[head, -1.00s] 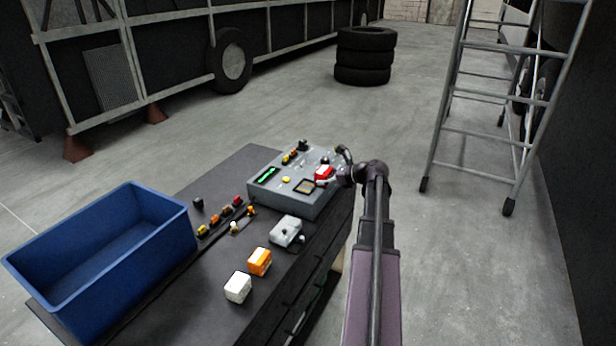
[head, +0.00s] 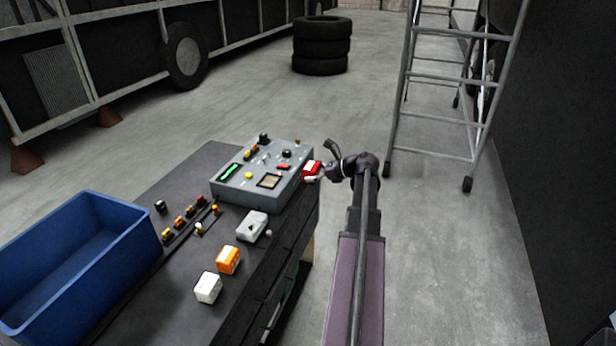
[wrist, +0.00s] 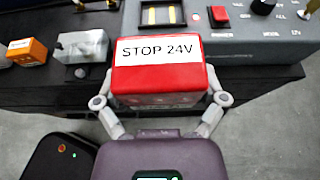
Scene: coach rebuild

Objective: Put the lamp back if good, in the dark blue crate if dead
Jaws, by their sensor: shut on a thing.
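My gripper (head: 318,175) is shut on a red lamp (head: 311,168) at the right edge of the grey test box (head: 262,207). In the wrist view the red lamp (wrist: 160,76) has a white label reading "STOP 24V" and sits between the two fingers. It is held near the box's front edge, beyond the bench side. I cannot tell whether it is lit. The dark blue crate (head: 135,236) stands at the left of the dark bench, and its visible inside looks empty.
An orange lamp block (head: 228,260), a white one (head: 208,287) and a grey unit (head: 251,226) stand on the bench (head: 180,310). Several small coloured parts lie in a row behind them. A ladder (head: 432,151) and stacked tyres (head: 321,47) stand beyond on the floor.

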